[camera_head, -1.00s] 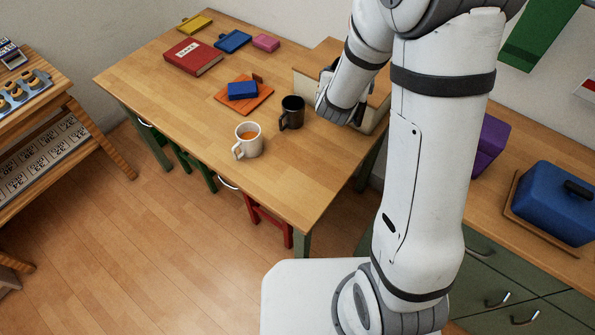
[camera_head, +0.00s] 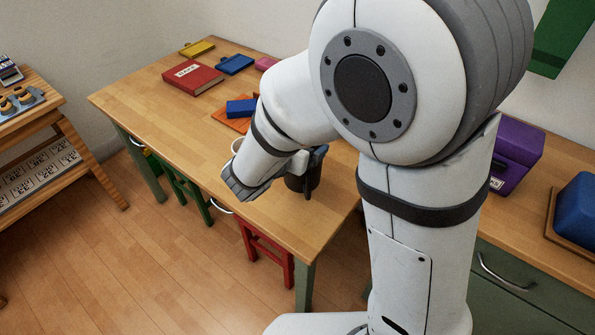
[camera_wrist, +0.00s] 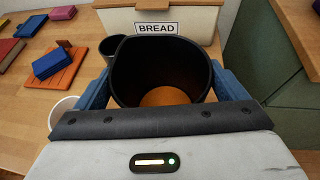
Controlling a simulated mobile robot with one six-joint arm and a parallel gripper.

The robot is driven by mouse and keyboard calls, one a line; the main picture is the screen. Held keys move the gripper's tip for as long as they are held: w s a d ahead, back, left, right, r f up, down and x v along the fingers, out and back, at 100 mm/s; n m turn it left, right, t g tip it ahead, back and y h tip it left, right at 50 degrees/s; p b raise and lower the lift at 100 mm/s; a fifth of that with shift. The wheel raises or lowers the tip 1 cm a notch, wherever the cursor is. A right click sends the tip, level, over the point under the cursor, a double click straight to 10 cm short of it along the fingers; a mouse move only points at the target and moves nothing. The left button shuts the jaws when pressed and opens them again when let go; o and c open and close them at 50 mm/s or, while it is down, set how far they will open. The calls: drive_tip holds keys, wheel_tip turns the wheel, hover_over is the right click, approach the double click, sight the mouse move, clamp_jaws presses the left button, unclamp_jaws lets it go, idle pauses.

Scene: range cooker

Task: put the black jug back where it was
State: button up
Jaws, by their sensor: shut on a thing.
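The black jug (camera_wrist: 162,75) is a wide dark vessel between the two blue fingers of my gripper (camera_wrist: 163,88) in the wrist view. Its mouth faces the camera and an orange-brown surface shows inside. In the head view the jug (camera_head: 297,184) is a dark shape below my gripper (camera_head: 304,165), over the near right part of the table. My gripper is shut on it. I cannot tell whether its base touches the table. A smaller black mug (camera_wrist: 108,46) stands just beyond it to the left, hidden in the head view.
The bread bin (camera_wrist: 190,14) stands behind the jug. A white mug (camera_wrist: 62,108) is close at left, mostly hidden by my arm in the head view. A blue block (camera_wrist: 52,62) lies on an orange board (camera_wrist: 72,67). The table's near left part (camera_head: 150,105) is clear.

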drive_tip(key=shift+f+b, duration=0.3)
drive_tip(key=shift+f, duration=2.45)
drive_tip(key=shift+f, duration=0.2)
drive_tip(key=o, duration=1.5)
drive_tip(key=shift+o, duration=0.2)
drive_tip(key=shift+r, duration=0.1)
